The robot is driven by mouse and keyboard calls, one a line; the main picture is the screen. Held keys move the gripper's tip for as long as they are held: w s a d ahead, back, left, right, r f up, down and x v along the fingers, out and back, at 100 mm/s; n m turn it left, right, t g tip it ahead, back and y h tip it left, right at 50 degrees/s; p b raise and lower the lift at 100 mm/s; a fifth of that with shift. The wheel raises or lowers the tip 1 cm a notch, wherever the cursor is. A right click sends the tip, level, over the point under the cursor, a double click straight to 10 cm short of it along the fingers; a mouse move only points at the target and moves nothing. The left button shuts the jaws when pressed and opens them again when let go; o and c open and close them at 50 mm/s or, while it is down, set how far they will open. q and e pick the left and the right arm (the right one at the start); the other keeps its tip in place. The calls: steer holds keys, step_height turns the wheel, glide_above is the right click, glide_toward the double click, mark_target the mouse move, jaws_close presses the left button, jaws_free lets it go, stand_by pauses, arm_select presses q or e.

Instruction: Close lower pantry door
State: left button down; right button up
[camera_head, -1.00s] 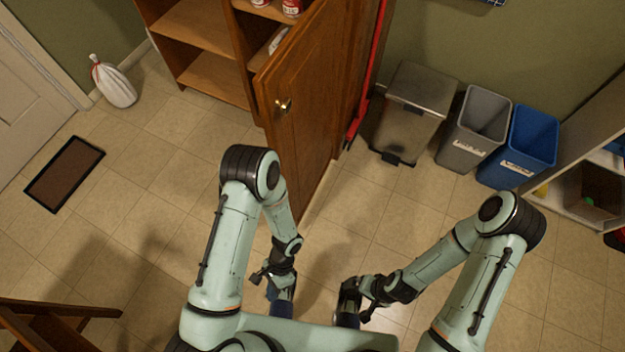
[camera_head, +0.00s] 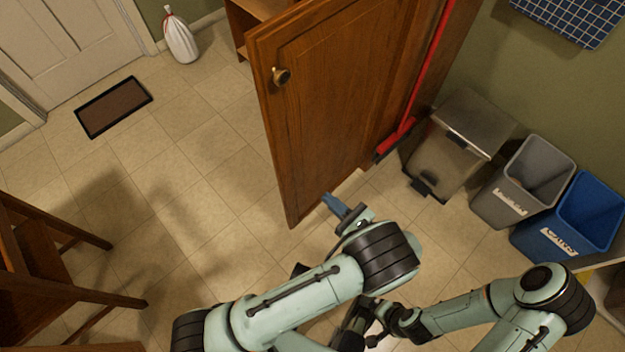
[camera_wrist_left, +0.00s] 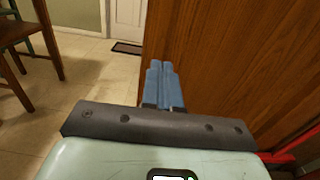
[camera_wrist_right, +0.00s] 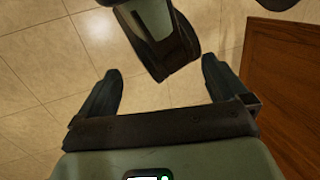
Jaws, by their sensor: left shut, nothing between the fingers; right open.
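The lower pantry door (camera_head: 335,95) is a brown wooden panel with a round brass knob (camera_head: 281,76). It stands open, swung out from the cabinet into the room. My left gripper (camera_head: 333,203) is shut and empty, with its blue fingers close to the lower part of the door face; I cannot tell whether they touch it. In the left wrist view the fingers (camera_wrist_left: 161,82) lie in front of the door (camera_wrist_left: 225,60). My right gripper (camera_wrist_right: 160,92) is open and empty over the floor, and the door's wood (camera_wrist_right: 285,95) shows at the right of that view.
A red broom (camera_head: 408,125) leans right of the door, beside a metal trash bin (camera_head: 455,150). A grey bin (camera_head: 520,185) and a blue bin (camera_head: 575,220) stand further right. A wooden chair (camera_head: 50,255) is at lower left.

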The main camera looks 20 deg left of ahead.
mark_target(286, 162)
arm_select(q)
steer(key=b+x, duration=0.1)
steer(key=x, duration=1.3)
steer(key=shift+s, duration=0.1)
arm_select(e)
steer(key=shift+w+d+f+t, duration=0.15)
steer(key=shift+w+d+f, duration=0.05)
steer(key=shift+w+f, duration=0.2)
steer(key=shift+w+d+f+t, duration=0.15)
steer(key=shift+w+f, duration=0.15)
steer(key=shift+w, duration=0.15)
